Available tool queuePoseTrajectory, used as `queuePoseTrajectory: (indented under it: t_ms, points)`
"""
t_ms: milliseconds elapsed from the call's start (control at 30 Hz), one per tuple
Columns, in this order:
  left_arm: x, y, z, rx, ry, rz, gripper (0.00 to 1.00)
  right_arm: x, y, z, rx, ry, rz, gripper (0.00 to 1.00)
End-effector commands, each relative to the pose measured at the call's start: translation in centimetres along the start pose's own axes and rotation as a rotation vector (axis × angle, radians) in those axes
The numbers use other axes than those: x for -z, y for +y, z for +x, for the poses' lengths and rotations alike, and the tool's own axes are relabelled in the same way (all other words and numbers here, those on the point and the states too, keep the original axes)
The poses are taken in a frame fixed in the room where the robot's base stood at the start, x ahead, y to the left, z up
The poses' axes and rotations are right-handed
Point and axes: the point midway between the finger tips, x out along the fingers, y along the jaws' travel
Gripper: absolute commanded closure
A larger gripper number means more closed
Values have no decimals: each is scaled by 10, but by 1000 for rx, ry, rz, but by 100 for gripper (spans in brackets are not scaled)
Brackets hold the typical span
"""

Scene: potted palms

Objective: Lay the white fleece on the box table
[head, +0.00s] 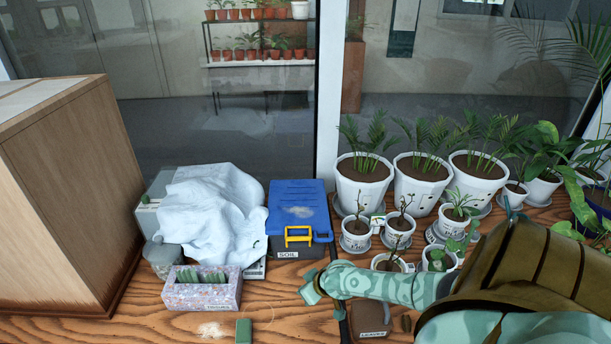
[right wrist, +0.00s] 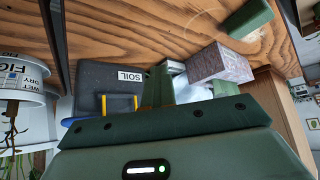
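The white fleece (head: 212,212) lies crumpled in a heap over grey boxes, left of the blue-lidded soil box. It hides most of what is under it. A pale patch of it shows past my fingers in the right wrist view (right wrist: 192,93). My right gripper (head: 312,287) reaches in from the right, in front of the soil box and apart from the fleece. My left gripper is not in view. A large wooden box (head: 70,190) stands at the left; I cannot tell whether it is the box table.
The soil box (head: 298,205) has a yellow latch. Several white pots (head: 362,185) fill the right side. A small brown box (head: 371,318) sits beneath my right arm.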

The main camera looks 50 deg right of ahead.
Motion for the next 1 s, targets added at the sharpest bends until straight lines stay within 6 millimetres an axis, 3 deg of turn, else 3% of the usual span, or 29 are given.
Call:
queuePoseTrajectory:
  t_ms: [233,300,333,533,600,633,833,967,1000]
  points:
    - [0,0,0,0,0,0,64,0,0,0,0,0,0,99]
    - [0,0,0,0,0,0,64,0,0,0,0,0,0,80]
    - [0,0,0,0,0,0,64,0,0,0,0,0,0,76]
    - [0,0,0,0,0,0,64,0,0,0,0,0,0,74]
    - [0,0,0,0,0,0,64,0,0,0,0,0,0,54]
    - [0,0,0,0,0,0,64,0,0,0,0,0,0,49]
    - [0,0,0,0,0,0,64,0,0,0,0,0,0,49]
    - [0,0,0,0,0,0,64,0,0,0,0,0,0,13]
    - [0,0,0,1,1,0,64,0,0,0,0,0,0,13]
